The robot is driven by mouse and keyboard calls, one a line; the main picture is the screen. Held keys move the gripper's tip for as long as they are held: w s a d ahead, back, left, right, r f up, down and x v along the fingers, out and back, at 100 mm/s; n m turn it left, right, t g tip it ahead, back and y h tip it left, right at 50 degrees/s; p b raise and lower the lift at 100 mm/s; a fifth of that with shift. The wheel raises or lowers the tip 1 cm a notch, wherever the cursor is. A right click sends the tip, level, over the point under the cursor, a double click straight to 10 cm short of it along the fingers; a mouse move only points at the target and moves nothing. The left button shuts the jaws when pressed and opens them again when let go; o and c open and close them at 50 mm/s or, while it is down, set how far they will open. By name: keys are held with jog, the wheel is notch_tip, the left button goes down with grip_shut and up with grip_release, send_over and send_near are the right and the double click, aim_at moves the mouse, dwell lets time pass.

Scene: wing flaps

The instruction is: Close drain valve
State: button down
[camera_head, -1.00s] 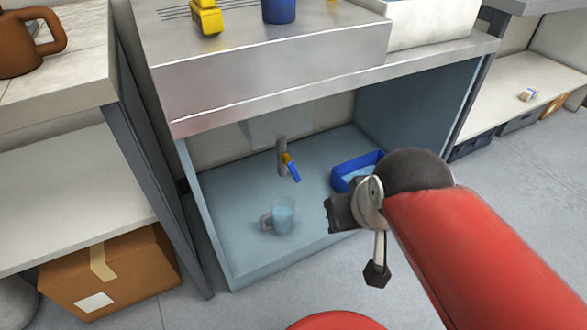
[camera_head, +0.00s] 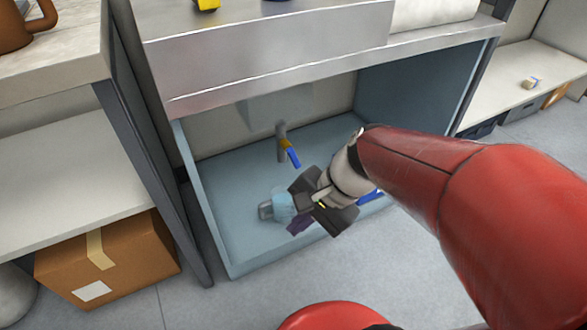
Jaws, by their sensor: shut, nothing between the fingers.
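The drain valve (camera_head: 283,144) hangs from the grey pipe under the sink, inside the blue-grey cabinet. It has a yellow body and a blue lever (camera_head: 293,157) that slants down to the right. My gripper (camera_head: 298,201) is inside the cabinet opening, below the lever and apart from it in the picture. It is shut and empty. Its tip overlaps the right side of a clear mug (camera_head: 272,209) with pale blue contents on the cabinet floor; I cannot tell whether they touch.
A blue tub (camera_head: 370,196) on the cabinet floor is mostly hidden behind my arm. The steel counter edge (camera_head: 290,85) overhangs the opening. A shelf unit (camera_head: 150,130) stands left, with a cardboard box (camera_head: 108,262) below. The left cabinet floor is clear.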

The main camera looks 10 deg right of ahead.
aim_at(294, 158)
jog(key=w+a+f+m+t+y+b, duration=0.3)
jog(key=w+f+m+y, duration=0.5)
jog(key=w+m, duration=0.75)
jog(key=w+d+f+m+t+h+b, duration=0.1)
jog(key=w+d+f+m+t+h, duration=0.15)
jog(key=d+f+m+t, duration=0.5)
jog(key=w+d+f+m+t+h+b, duration=0.15)
jog(key=w+f+m, duration=0.25)
jog(key=m, duration=0.7)
jog(key=w+d+r+x, duration=0.1)
jog(key=x, duration=0.8)
jog(key=shift+w+d+r+t, duration=0.15)
jog(key=shift+d+r, duration=0.1)
jog(key=shift+d, duration=0.5)
jog(key=shift+w+d+r+t, duration=0.15)
jog(key=shift+d+r, duration=0.1)
jog(key=shift+d, duration=0.5)
